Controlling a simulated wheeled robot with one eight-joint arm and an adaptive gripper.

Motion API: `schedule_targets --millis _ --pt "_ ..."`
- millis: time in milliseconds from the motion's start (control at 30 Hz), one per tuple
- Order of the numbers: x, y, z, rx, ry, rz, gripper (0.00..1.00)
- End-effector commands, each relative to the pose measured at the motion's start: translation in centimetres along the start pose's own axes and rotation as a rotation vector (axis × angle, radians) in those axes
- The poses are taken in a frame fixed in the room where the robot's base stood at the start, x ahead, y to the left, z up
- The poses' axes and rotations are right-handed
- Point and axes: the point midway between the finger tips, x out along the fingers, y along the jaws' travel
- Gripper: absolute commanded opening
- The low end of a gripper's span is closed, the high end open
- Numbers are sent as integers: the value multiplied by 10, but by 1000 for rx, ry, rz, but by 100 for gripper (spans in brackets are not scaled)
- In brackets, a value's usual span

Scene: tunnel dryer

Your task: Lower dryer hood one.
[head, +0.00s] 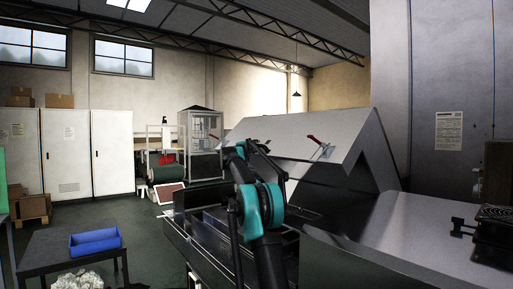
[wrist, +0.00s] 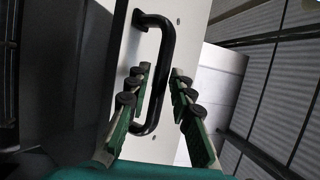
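A large light-grey dryer hood (head: 350,133) stands raised and tilted over the dark machine body in the head view. In the wrist view a black bar handle (wrist: 163,45) is fixed to a pale panel (wrist: 185,20). My gripper (wrist: 161,70) is open, with its green fingers on either side of the handle in the picture. Contact is not clear. In the head view my arm hides the gripper and handle.
A second grey metal cover (head: 420,225) lies lower at the right, near a dark box-like unit (head: 497,228). A dark table (head: 65,252) with a blue tray (head: 95,242) stands at the left front. White cabinets (head: 67,150) line the back left; open floor lies before them.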

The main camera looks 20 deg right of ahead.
Motion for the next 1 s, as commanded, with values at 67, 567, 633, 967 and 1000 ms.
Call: schedule_targets --millis 67,567,633,967,1000 --pt "3 0 0 0 0 0 22" --pt "5 0 0 0 0 0 1" --pt "5 0 0 0 0 0 0" --pt "5 1 0 1 1 0 0" --pt "4 1 0 1 1 0 0"
